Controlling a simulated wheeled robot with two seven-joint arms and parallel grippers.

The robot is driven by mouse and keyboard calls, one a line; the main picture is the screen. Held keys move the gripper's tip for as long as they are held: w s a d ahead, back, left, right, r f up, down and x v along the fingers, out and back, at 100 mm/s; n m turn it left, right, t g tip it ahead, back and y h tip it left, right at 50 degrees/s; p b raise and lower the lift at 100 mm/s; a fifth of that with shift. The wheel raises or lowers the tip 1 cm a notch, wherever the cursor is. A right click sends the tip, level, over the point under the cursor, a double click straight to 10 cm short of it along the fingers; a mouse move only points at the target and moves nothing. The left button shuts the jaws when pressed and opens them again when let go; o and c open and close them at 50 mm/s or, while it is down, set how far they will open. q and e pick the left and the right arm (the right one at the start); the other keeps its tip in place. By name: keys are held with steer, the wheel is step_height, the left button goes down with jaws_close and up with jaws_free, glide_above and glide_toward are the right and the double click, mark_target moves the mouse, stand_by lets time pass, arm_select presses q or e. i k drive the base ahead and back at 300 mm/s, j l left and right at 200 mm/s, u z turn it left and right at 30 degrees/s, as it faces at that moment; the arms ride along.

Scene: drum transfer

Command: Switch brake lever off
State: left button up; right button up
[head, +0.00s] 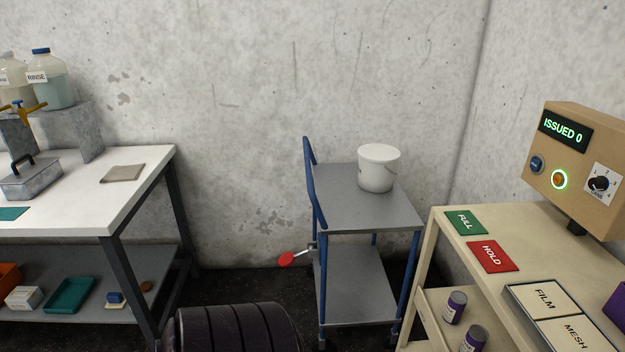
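The brake lever has a red paddle end (287,259) on a short pale rod and sits low at the left side of the trolley. The rod meets the frame near the blue push handle (314,185), just below the top shelf. The lever sticks out to the left, its red end slightly lower than its mount. The trolley has a grey top shelf (345,212), a grey lower shelf (350,290) and blue legs. Neither of my grippers is in view.
A white-topped workbench (80,210) is at left. A beige bench (560,240) with a control box (583,165) stands close on the right. Dark floor shows between workbench and trolley.

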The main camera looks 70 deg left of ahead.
mark_target(286, 259)
steer(key=u, duration=2.35)
steer(key=i+j, duration=0.2)
steer(key=i, duration=0.2)
steer(key=i+j, duration=0.25)
steer(key=i, duration=0.15)
steer(key=i+j, duration=0.2)
steer(key=i, duration=0.25)
steer(key=i+j, duration=0.2)
steer(key=i, duration=0.2)
